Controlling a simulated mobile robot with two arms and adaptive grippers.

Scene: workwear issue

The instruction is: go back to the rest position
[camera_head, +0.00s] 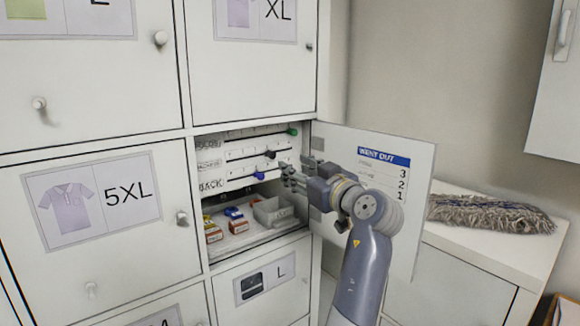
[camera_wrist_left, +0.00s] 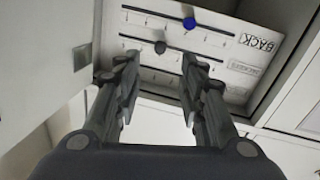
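My left gripper (camera_head: 296,173) is in front of an open locker compartment, between its inside and the open door (camera_head: 420,160). In the left wrist view its two fingers (camera_wrist_left: 159,65) are apart with nothing between them. Beyond the fingertips is a panel (camera_wrist_left: 215,50) with slider scales. A black knob (camera_wrist_left: 160,47) shows in the gap and a blue knob (camera_wrist_left: 189,23) behind it. In the head view the panel has a green knob (camera_head: 292,131), a black knob (camera_head: 270,154) and a blue knob (camera_head: 259,175). My right gripper is not in view.
The open door has a "WENT OUT" label (camera_head: 384,157). Small boxes (camera_head: 238,222) and a grey bin (camera_head: 273,212) sit below the panel. Closed locker doors, one marked 5XL (camera_head: 125,195), surround it. A mop head (camera_head: 490,213) lies on a white cabinet (camera_head: 470,250) at right.

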